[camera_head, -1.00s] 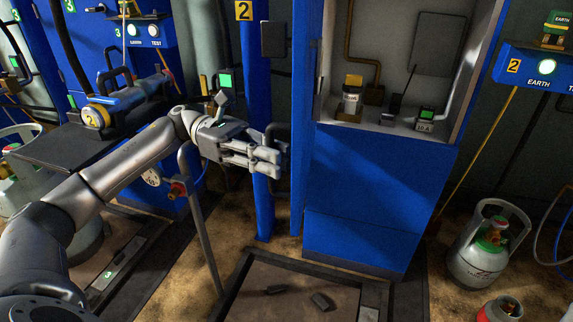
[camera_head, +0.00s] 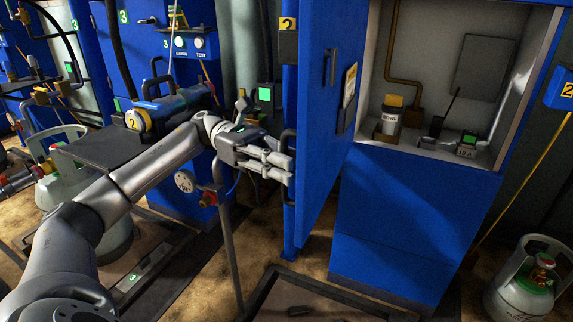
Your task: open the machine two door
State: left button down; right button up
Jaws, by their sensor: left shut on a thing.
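The blue door (camera_head: 322,178) of the machine stands swung out from the blue cabinet (camera_head: 410,215), seen at a steep angle. A black handle (camera_head: 289,140) is at the door's left edge. My left gripper (camera_head: 284,168) is at this handle with its fingers shut on it; the fingers partly hide the grip. The cabinet's grey interior (camera_head: 425,60) is exposed, with a brown pipe, a small cup (camera_head: 391,116) and a small device with a green screen (camera_head: 468,140). My right gripper is not in view.
A dark-framed floor tray (camera_head: 262,295) lies below the door. A gas cylinder (camera_head: 525,285) stands at lower right. Machine three (camera_head: 150,60) and its dark shelf (camera_head: 95,150) are on the left, near my left arm.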

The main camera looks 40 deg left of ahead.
pick_arm(q)
jog(key=c, duration=1.5)
grip_release()
jog(key=a, duration=0.8)
jog(key=w+a, duration=0.1)
jog(key=a, duration=0.3)
